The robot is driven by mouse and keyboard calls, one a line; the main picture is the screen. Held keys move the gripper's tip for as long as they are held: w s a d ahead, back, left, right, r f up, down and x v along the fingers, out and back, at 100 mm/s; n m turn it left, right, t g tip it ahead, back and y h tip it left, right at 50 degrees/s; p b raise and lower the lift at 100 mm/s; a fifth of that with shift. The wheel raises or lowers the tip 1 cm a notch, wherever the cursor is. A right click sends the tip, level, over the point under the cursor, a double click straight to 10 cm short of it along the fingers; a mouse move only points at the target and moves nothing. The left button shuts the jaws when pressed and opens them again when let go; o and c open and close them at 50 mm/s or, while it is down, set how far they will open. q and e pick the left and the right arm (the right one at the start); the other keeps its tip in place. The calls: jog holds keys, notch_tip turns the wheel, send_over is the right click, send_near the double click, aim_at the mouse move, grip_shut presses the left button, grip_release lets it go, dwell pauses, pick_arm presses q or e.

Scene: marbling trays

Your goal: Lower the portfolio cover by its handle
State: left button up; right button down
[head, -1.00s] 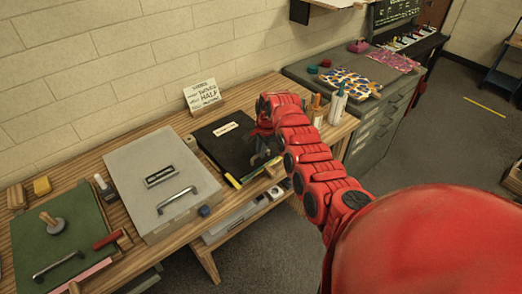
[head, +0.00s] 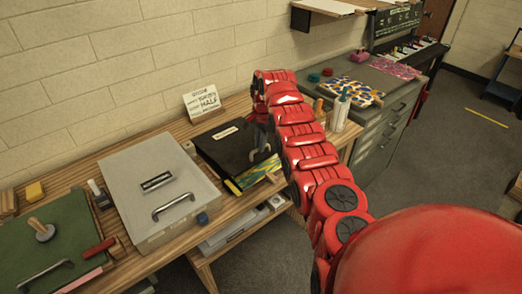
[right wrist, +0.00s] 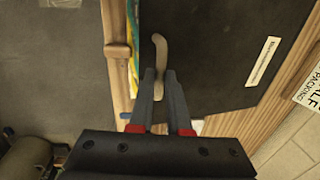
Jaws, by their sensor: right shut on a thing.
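The portfolio cover (head: 218,148) is black with a small white label, on the wooden bench in the head view. Its front edge stands tilted up, and marbled paper (head: 258,173) shows in the gap below. In the right wrist view the cover (right wrist: 215,50) fills the upper right, with a pale curved handle (right wrist: 160,48) at its edge. My right gripper (right wrist: 160,76) is shut on the handle; in the head view the gripper (head: 262,143) is partly hidden by my arm. My left gripper is not in view.
A grey lidded case (head: 138,197) with a metal handle stands left of the portfolio. A green board (head: 48,235) lies further left. A white sign (head: 203,102) stands behind, against the wall. Bottles (head: 341,110) stand to the right, near grey drawers (head: 385,112).

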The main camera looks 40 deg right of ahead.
jog(key=c, duration=0.9)
grip_release()
jog(key=shift+w+a, duration=0.1)
jog(key=shift+w, duration=0.05)
jog(key=shift+o, duration=0.2)
jog(key=shift+r, duration=0.35)
notch_tip(320, 180, up, 16)
jog(key=s, duration=0.2)
jog(key=shift+r+p, duration=0.25)
jog(key=shift+p, duration=0.2)
jog(key=shift+s+f, duration=0.1)
jog(key=shift+s, duration=0.05)
